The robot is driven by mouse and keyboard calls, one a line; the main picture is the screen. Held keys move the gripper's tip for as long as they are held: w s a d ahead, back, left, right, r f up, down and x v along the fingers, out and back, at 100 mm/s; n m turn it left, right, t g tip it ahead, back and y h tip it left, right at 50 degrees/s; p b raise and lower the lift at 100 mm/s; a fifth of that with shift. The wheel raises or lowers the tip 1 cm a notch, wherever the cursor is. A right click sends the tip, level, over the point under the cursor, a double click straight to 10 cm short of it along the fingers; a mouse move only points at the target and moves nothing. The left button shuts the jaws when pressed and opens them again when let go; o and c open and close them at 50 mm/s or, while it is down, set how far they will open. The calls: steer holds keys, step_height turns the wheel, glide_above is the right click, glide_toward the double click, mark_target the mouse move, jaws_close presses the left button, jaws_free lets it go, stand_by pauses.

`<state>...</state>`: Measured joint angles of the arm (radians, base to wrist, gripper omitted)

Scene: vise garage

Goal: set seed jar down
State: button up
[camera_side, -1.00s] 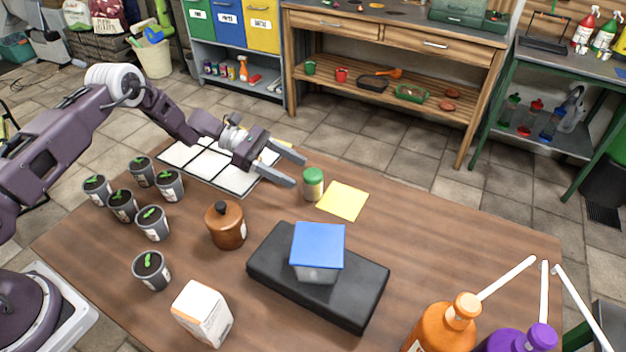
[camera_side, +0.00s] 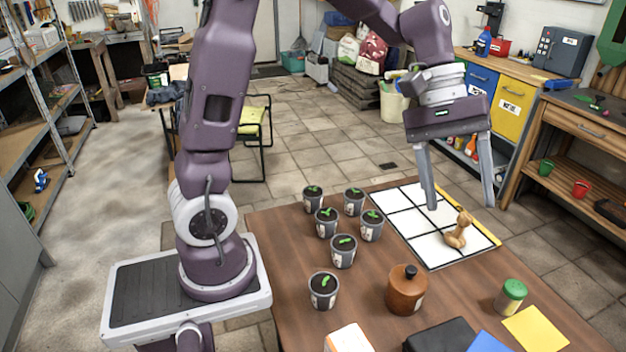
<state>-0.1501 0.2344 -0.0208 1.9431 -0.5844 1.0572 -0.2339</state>
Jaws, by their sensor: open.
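A small jar with a green lid (camera_side: 511,297), which I take for the seed jar, stands upright on the wooden table, just left of a flat yellow square (camera_side: 535,329). It looks beside the square, not on it. My gripper (camera_side: 460,206) points down with its two fingers wide apart and nothing between them. It is up and to the left of the jar, over the white gridded board, clear of the jar.
A tan wooden figure (camera_side: 457,231) is on the white gridded board (camera_side: 412,206) below my gripper. Several seedling pots (camera_side: 343,251) stand further left. A black case (camera_side: 440,337) and a blue-topped box (camera_side: 488,343) are cut off below.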

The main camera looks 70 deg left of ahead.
steer(key=s+a+r+m+t+y, duration=0.1)
steer(key=s+a+m+t+y, duration=0.1)
steer(key=s, duration=0.8)
steer(key=s+a+r+m+t+y, duration=0.1)
steer(key=s+a+m+t+y, duration=0.2)
steer(key=s, duration=0.7)
steer(key=a+m, duration=0.1)
steer(key=m, duration=0.1)
steer(key=shift+s+m+y, duration=0.15)
steer(key=shift+m+y, duration=0.25)
